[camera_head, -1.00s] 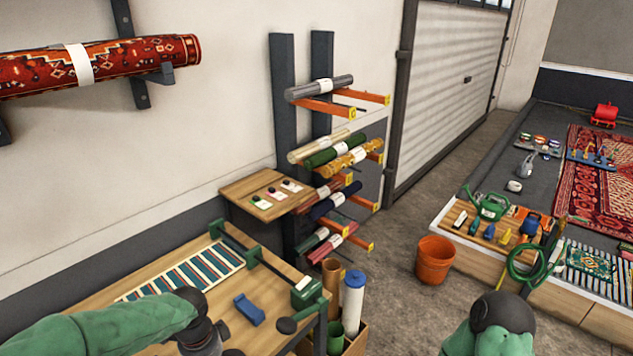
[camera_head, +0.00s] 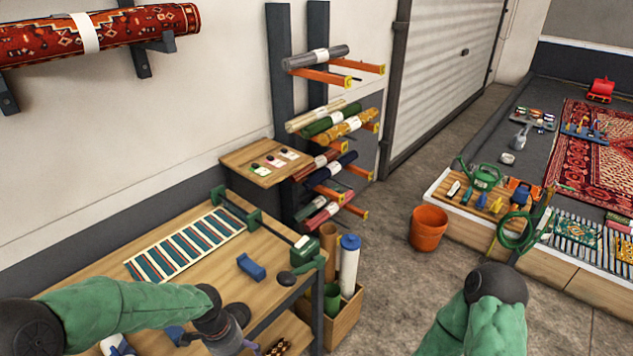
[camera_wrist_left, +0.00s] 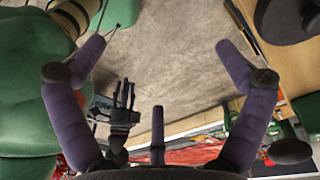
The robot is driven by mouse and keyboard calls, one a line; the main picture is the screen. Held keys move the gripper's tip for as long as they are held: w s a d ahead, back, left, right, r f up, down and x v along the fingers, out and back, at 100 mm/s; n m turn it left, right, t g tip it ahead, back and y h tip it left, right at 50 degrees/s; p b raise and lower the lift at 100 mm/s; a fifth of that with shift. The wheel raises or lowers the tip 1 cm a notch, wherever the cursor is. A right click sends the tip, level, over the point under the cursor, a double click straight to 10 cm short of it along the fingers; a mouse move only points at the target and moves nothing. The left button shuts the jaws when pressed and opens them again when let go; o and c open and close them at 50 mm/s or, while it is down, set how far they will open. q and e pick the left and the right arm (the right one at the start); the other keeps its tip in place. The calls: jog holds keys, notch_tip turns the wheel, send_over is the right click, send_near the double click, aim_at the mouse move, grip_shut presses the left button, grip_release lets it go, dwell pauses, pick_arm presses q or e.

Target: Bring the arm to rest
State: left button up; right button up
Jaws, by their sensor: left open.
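My left arm comes in from the left in the head view, its green sleeve low over the near end of the wooden workbench (camera_head: 190,266). My left gripper (camera_head: 240,344) hangs at the bottom edge of that view by the bench's front edge, its tips partly cut off. In the left wrist view the left gripper (camera_wrist_left: 162,60) has its purple fingers spread wide with nothing between them, and bare floor shows beyond. My right arm shows as a green sleeve with a dark joint at the lower right of the head view; its gripper is out of that view.
A box of rolls (camera_head: 345,318), a rug-roll rack (camera_head: 325,120) and an orange bucket (camera_head: 428,228) stand beyond.

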pick_arm(q)
jog(key=s+d+f+n, duration=0.3)
jog(key=f+n, duration=0.1)
jog(key=f, duration=0.2)
jog(key=s+d+f+n+h, duration=0.1)
jog(key=s+d+f+n, duration=0.2)
jog(key=f, duration=0.4)
jog(key=s+d+f+n+h, duration=0.1)
jog(key=s+d+f+n, duration=0.3)
jog(key=f+n, duration=0.3)
jog(key=shift+s+f, duration=0.25)
jog(key=shift+s, duration=0.35)
